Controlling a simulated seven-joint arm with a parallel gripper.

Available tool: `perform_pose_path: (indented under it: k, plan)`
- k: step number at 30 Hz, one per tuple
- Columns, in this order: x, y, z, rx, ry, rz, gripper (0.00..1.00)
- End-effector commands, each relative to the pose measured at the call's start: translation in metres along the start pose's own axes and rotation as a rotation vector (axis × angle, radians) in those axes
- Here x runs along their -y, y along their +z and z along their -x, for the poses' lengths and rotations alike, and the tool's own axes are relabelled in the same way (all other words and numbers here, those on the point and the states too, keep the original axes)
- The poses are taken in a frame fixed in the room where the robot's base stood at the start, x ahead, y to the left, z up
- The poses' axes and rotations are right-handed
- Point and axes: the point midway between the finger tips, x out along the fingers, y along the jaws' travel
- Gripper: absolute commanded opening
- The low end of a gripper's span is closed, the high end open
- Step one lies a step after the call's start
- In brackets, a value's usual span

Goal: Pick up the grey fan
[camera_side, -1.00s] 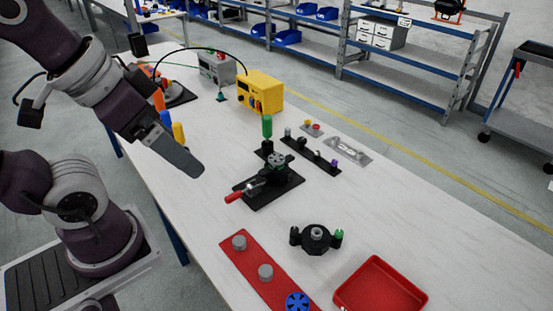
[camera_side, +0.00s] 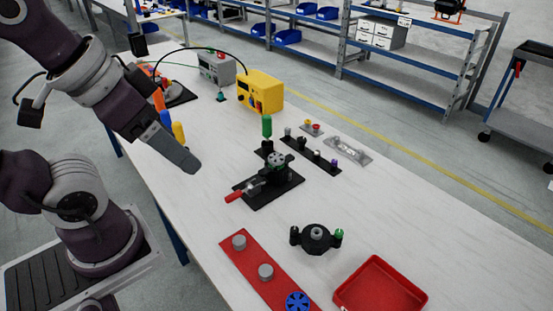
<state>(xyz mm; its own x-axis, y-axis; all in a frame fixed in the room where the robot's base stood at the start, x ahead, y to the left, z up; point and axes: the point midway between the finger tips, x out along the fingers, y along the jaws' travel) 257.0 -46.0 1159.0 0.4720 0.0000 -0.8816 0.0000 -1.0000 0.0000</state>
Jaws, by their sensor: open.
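A grey fan-like wheel (camera_side: 276,159) sits on top of a black fixture (camera_side: 284,183) with a red-handled clamp, in the middle of the table. My gripper (camera_side: 190,166) is above the table, to the left of the fixture and apart from it. It is seen from the side, so the gap between its fingers is hard to make out; nothing shows held in it. A blue fan (camera_side: 297,301) lies at the near end of a red strip (camera_side: 252,258), partly cut off by the picture edge.
The red strip also bears two grey round pegs (camera_side: 239,242). A black hub fixture (camera_side: 316,237) and a red tray (camera_side: 380,290) stand nearby. A green-handled tool (camera_side: 267,127) stands upright behind the fixture. A yellow power supply (camera_side: 261,92) is further back.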

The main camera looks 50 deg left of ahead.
Motion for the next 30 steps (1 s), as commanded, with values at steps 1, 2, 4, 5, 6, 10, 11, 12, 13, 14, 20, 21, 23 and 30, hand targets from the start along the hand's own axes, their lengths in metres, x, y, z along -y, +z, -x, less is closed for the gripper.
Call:
perform_pose_path:
  k: [1, 2, 4, 5, 6, 10, 11, 12, 13, 14, 20, 21, 23, 30]
  plan:
    - [0.000, 0.000, 0.000, 0.000, 0.000, 0.000, 0.71]
    - [0.000, 0.000, 0.000, 0.000, 0.000, 0.000, 0.71]
    - [0.000, 0.000, 0.000, 0.001, 0.000, -0.002, 0.71]
    - [0.000, -0.002, 0.000, 0.003, -0.002, -0.010, 0.71]
    - [0.002, -0.009, -0.001, 0.013, -0.008, -0.034, 0.71]
    - [0.014, -0.063, -0.017, 0.103, -0.034, -0.275, 0.71]
    - [0.019, -0.080, -0.025, 0.133, -0.034, -0.354, 0.71]
    - [0.027, -0.103, -0.040, 0.172, -0.029, -0.464, 0.71]
    - [0.034, -0.118, -0.053, 0.201, -0.019, -0.548, 0.71]
    - [0.041, -0.132, -0.068, 0.229, -0.007, -0.630, 0.71]
    - [0.099, -0.192, -0.196, 0.368, 0.166, -1.141, 0.71]
    - [0.111, -0.195, -0.223, 0.381, 0.208, -1.226, 0.71]
    - [0.126, -0.195, -0.259, 0.390, 0.268, -1.335, 0.71]
    - [0.151, -0.182, -0.328, 0.386, 0.386, -1.533, 0.71]
